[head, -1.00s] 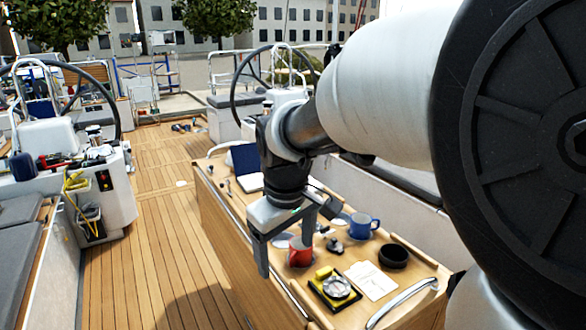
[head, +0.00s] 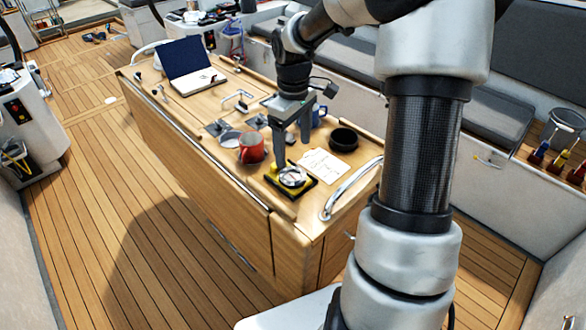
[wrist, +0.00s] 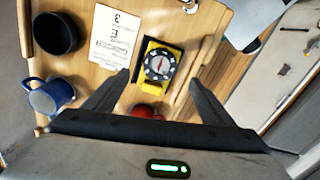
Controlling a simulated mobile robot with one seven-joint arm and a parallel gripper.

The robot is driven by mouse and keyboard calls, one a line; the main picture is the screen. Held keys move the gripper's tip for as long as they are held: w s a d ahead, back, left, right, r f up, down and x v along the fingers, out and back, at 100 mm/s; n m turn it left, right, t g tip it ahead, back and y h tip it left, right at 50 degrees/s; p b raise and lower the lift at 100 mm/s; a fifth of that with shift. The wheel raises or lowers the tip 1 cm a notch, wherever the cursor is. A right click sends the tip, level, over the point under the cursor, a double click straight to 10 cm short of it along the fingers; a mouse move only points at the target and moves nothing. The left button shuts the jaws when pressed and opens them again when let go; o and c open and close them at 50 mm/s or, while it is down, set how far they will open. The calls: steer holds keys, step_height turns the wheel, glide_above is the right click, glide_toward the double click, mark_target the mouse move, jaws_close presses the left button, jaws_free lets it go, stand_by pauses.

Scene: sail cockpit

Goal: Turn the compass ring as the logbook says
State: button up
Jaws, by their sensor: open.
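The compass (head: 292,177) lies on the table, a round dial on a yellow and black base. My open gripper (wrist: 159,78) holds nothing; contact with the ring cannot be told. A white page (head: 325,164) lies beside the compass. On this page (wrist: 112,38) writing shows upside down, with a large E and 3.
A red mug (head: 251,149) stands close left of the compass. A black bowl (head: 343,139) and a blue mug (head: 319,114) stand behind. A metal rail (head: 348,188) curves along the table's right end.

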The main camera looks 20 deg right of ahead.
mark_target(293, 176)
step_height(293, 176, down, 9)
steer(key=shift+r, duration=0.1)
stand_by(0.3)
steer(key=c, duration=1.1)
steer(key=shift+o, duration=0.2)
steer(key=shift+m, duration=0.3)
steer(key=m+b, duration=0.2)
steer(key=m, duration=0.1)
steer(key=shift+a, duration=0.1)
steer(key=m+b, duration=0.1)
steer(key=m, duration=0.4)
steer(key=shift+m, duration=0.3)
